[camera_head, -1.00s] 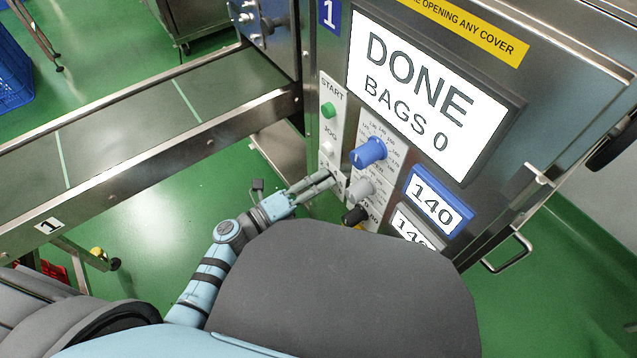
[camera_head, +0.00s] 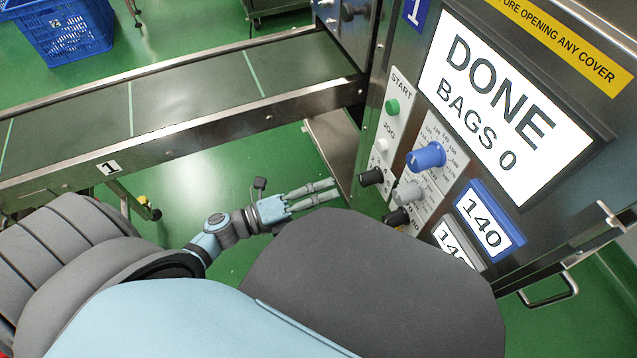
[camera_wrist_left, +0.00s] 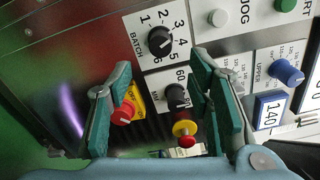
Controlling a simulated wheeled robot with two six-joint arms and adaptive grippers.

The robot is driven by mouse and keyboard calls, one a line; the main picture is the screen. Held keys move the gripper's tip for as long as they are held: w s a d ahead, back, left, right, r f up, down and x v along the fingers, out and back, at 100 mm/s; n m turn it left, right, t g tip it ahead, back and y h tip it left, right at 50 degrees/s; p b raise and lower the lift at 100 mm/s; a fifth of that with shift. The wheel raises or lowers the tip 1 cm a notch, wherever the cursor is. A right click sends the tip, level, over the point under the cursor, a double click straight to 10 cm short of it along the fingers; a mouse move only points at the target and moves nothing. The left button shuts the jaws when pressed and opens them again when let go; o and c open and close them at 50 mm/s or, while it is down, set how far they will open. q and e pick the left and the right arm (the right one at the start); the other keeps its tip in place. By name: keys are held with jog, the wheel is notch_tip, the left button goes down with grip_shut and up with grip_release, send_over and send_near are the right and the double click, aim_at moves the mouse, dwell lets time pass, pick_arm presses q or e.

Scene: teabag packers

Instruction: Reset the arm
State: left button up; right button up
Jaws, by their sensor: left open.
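My left arm comes in from the lower left in the head view, and its gripper (camera_head: 314,194) is held in front of the machine's control panel, apart from the knobs. In the left wrist view the gripper (camera_wrist_left: 160,110) has its two teal fingers spread wide with nothing between them. Behind the fingers show the black batch knob (camera_wrist_left: 160,41), a second black knob (camera_wrist_left: 177,96), a red knob (camera_wrist_left: 124,114) and a red and yellow button (camera_wrist_left: 185,131). My right gripper is in neither view.
The machine's screen (camera_head: 492,105) reads DONE, BAGS 0. A blue dial (camera_head: 427,156), a green start button (camera_head: 392,106) and a 140 display (camera_head: 484,230) are on the panel. A conveyor (camera_head: 190,93) runs to the left. A blue crate (camera_head: 70,35) stands on the green floor.

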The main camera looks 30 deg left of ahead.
pick_arm(q)
jog(key=shift+s+a, duration=0.45)
jog(key=shift+s, duration=0.05)
